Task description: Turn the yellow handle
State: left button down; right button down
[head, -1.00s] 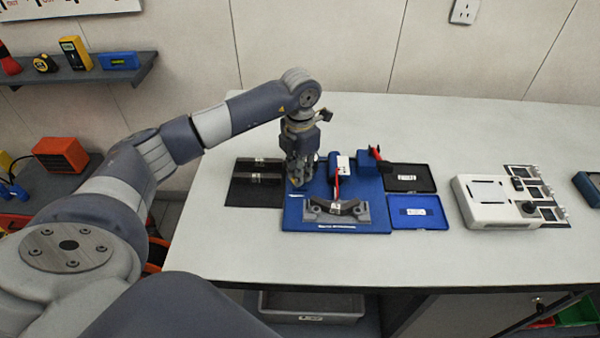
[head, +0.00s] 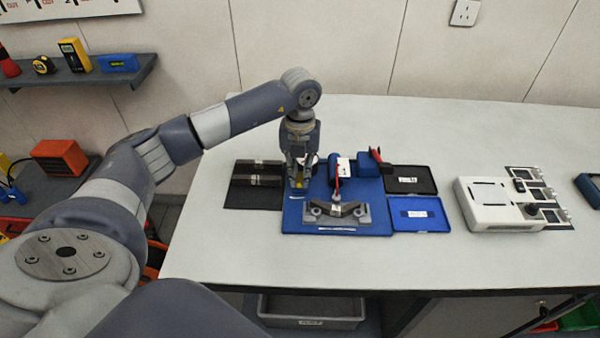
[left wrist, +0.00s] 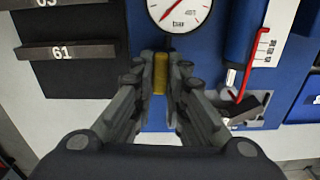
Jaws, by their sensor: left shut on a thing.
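The yellow handle (left wrist: 160,73) shows between the fingers of my left gripper (left wrist: 160,65) in the left wrist view, just below a round white gauge (left wrist: 180,8). The left gripper is shut on the handle. In the head view the left gripper (head: 299,182) points down at the left part of the blue base plate (head: 292,222), and only a small bit of yellow (head: 299,184) shows at its fingertips. My right gripper is not in view.
A grey bracket (head: 337,213) lies on the plate, with a blue cylinder and red lever (head: 337,185) behind it. A black mat with bars (head: 240,197) lies left. Black (head: 412,179) and blue (head: 420,226) trays and a white device (head: 495,205) stand right. The front table is clear.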

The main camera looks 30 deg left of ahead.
aim_at(300, 177)
pick_arm(q)
jog(key=shift+w+r+n, duration=0.1)
jog(key=shift+r+n, duration=0.05)
jog(key=shift+n, duration=0.35)
jog(key=c, duration=1.6)
grip_release()
notch_tip(300, 177, up, 12)
